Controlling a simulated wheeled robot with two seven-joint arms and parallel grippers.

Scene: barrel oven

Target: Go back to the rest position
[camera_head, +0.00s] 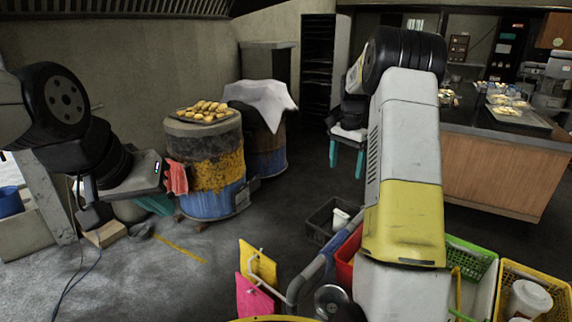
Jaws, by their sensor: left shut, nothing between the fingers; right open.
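My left gripper (158,205) is at the left of the head view, low in front of the barrel. Its teal fingers are together and hold nothing; the wrist partly hides them. My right gripper (346,168) hangs near the middle, beyond my raised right forearm. Its two teal fingers point down, spread apart and empty, over the dark floor. The barrel oven (213,185), yellow and blue with rust, stands between the two grippers, nearer the left one. A tray of golden bread pieces (205,110) lies on its top.
A second barrel (267,150) with a white cloth (262,98) stands behind. A red cloth (176,178) hangs beside the first barrel. Crates, including a green one (470,262) and a yellow one (540,285), fill the lower right. A counter (500,170) stands at right.

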